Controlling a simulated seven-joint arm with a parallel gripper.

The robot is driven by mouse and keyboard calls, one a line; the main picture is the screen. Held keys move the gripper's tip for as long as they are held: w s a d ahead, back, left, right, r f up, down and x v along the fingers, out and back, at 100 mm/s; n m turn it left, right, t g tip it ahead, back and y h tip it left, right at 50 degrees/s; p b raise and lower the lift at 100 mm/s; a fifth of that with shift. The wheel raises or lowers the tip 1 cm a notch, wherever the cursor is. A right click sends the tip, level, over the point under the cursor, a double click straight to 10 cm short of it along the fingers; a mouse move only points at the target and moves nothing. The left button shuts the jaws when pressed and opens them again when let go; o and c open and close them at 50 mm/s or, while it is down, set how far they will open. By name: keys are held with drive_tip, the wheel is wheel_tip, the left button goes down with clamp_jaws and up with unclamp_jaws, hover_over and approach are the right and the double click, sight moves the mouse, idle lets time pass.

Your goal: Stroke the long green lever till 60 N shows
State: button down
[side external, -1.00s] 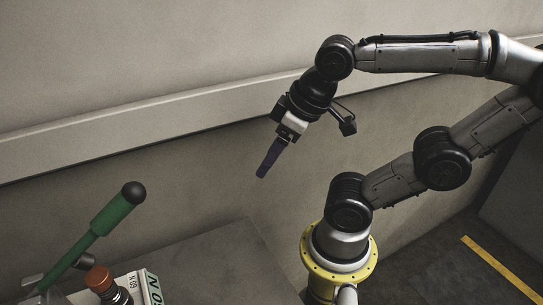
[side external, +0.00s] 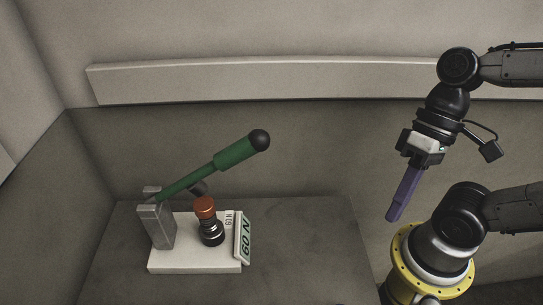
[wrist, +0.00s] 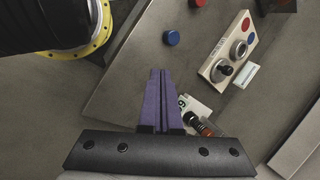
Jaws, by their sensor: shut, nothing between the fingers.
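The long green lever (side external: 236,154), with a black knob at its end, slants up to the right from a grey post (side external: 156,226) on a white base (side external: 195,267) in the side view. A cylinder with an orange cap (side external: 205,207) stands on the base under the lever. The fingers (wrist: 158,72) also show closed in the wrist view, where I cannot make out the lever.
In the wrist view, a beige panel with red and blue buttons (wrist: 228,50), a blue disc (wrist: 172,38) and a white label (wrist: 245,76) lie on the grey table (wrist: 125,85). A wall rail (side external: 270,80) runs behind. The table right of the base is clear.

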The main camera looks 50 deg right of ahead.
drive_tip(key=w+a+r+m+y, duration=0.3)
drive_tip(key=w+a+m+y, duration=0.3)
drive_tip(key=m+y, duration=0.4)
drive_tip(key=w+d+f+m+t, duration=0.4)
drive_tip(key=w+d+m+t, duration=0.3)
drive_tip(key=m+t, duration=0.5)
drive_tip(key=w+a+r, duration=0.4)
drive_tip(key=w+a, duration=0.3)
drive_tip(key=a, duration=0.3)
drive_tip(key=shift+a+r+y, duration=0.25)
drive_tip(key=shift+r+y, duration=0.05)
drive_tip(key=shift+r, duration=0.05)
drive_tip(key=shift+r, duration=0.1)
